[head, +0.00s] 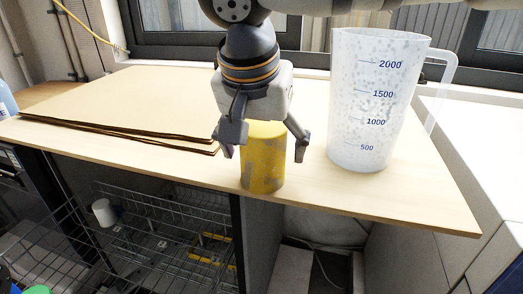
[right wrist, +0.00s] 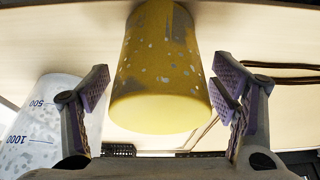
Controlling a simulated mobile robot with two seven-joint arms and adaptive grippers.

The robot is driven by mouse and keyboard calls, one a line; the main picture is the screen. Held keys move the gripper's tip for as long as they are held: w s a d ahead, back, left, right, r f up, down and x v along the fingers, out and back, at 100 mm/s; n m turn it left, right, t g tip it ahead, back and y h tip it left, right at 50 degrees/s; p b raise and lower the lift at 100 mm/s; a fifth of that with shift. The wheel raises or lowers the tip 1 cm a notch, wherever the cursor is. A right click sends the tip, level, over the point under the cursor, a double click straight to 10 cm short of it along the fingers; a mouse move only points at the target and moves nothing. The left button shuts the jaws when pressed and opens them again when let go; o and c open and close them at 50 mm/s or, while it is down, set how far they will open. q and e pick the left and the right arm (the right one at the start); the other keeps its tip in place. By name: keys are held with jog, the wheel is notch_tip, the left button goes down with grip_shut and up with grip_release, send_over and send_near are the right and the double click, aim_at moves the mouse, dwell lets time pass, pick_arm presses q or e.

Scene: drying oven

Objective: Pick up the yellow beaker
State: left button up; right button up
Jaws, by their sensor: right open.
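The yellow beaker (head: 263,165) stands upright near the front edge of the wooden tabletop, with worn grey patches on its side. In the right wrist view the yellow beaker (right wrist: 160,70) lies between the finger pads. My right gripper (head: 268,143) is open, with one finger on each side of the beaker. In the right wrist view my right gripper (right wrist: 163,95) shows a visible gap between each finger pad and the beaker. The gripper's body hides the beaker's upper part in the head view. My left gripper is not in view.
A large translucent measuring jug (head: 375,105) stands right of the beaker; it also shows in the right wrist view (right wrist: 45,125). Flat brown boards (head: 125,105) lie to the left on the tabletop (head: 400,195). A wire basket (head: 150,235) sits below the tabletop.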

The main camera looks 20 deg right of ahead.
jog(key=x, duration=0.2)
jog(key=shift+w+d+f, duration=0.1)
jog(key=shift+f, duration=0.15)
jog(key=c, duration=1.1)
jog(key=shift+o, duration=0.2)
